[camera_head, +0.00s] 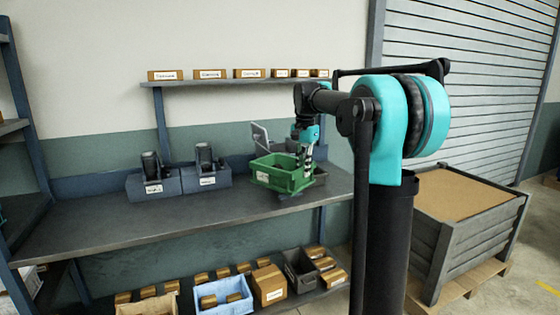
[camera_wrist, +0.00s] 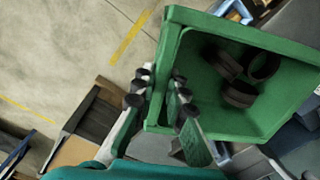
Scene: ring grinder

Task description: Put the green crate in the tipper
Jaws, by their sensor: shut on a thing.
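The green crate (camera_head: 280,176) is over the right part of the workbench, in front of a grey device with a raised frame (camera_head: 260,135) that looks like the tipper. In the wrist view the green crate (camera_wrist: 205,118) holds several dark rings (camera_wrist: 240,75). My gripper (camera_head: 306,160) is shut on one crate wall, with a finger on each side of it, as the wrist view shows (camera_wrist: 160,92). The crate hides much of the device. I cannot tell whether the crate rests on it or hangs above it.
Two grey bins with dark parts (camera_head: 153,187) (camera_head: 206,180) stand left on the workbench (camera_head: 90,228). A shelf with small brown boxes (camera_head: 209,74) is above. Below are a blue bin (camera_head: 222,290) and boxes. A large grey container (camera_head: 455,215) stands right.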

